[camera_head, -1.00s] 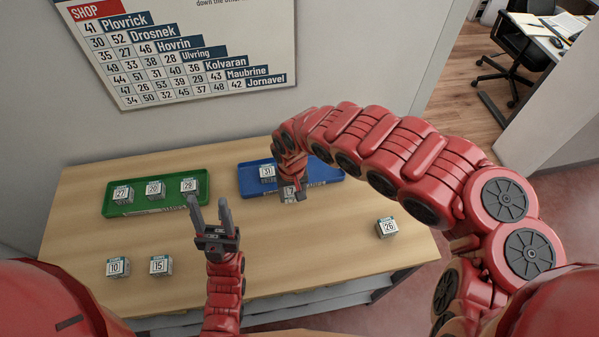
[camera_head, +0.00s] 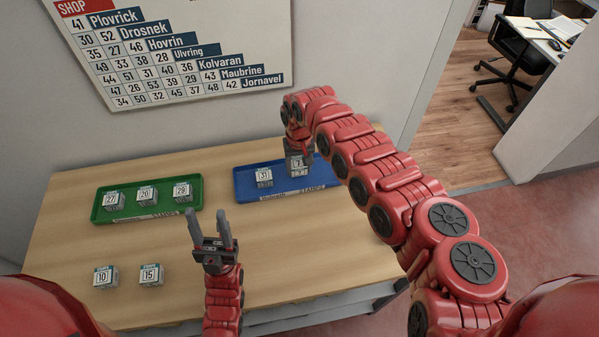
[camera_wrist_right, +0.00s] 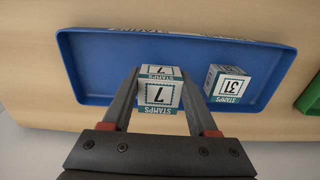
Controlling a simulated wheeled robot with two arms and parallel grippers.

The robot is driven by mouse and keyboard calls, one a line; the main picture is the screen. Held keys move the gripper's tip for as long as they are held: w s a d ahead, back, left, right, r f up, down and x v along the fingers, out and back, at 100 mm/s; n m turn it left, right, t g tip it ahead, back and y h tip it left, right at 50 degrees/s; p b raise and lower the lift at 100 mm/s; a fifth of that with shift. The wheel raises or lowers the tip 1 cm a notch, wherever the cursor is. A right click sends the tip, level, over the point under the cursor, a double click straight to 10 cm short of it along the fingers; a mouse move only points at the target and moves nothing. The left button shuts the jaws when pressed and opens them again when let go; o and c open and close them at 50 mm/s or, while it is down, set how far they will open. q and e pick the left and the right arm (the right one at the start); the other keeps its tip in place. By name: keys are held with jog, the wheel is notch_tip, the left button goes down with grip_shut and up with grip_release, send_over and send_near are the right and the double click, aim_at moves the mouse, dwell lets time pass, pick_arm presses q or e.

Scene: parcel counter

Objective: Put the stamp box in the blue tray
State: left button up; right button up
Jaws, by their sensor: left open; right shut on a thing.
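My right gripper (camera_head: 299,150) is shut on the stamp box marked 7 (camera_head: 298,166), inside the outline of the blue tray (camera_head: 272,187). In the right wrist view the box (camera_wrist_right: 158,95) sits between the two fingers, with the tray floor (camera_wrist_right: 100,70) behind it. I cannot tell whether the box touches the floor. A stamp box marked 31 (camera_head: 264,177) stands in the tray, beside the held box and apart from it. My left gripper (camera_head: 208,218) is open and empty over the front of the counter.
A green tray (camera_head: 122,214) at left holds boxes 27 (camera_head: 113,201), 20 (camera_head: 147,195) and 29 (camera_head: 182,191). Boxes 10 (camera_head: 105,275) and 15 (camera_head: 151,274) stand on the counter (camera_head: 70,240) in front. A number board (camera_head: 180,60) hangs behind. The counter's middle is clear.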

aim_at(300, 173)
jog(key=shift+w+f, duration=0.1)
jog(key=shift+w, duration=0.1)
notch_tip(300, 173, down, 2)
jog(key=shift+s+f, duration=0.1)
jog(key=shift+f, duration=0.1)
jog(key=shift+d+f, duration=0.1)
jog(key=shift+f, duration=0.4)
jog(key=shift+f, duration=0.1)
jog(key=shift+f+b, duration=0.15)
jog(key=shift+b, duration=0.15)
jog(key=o, duration=1.4)
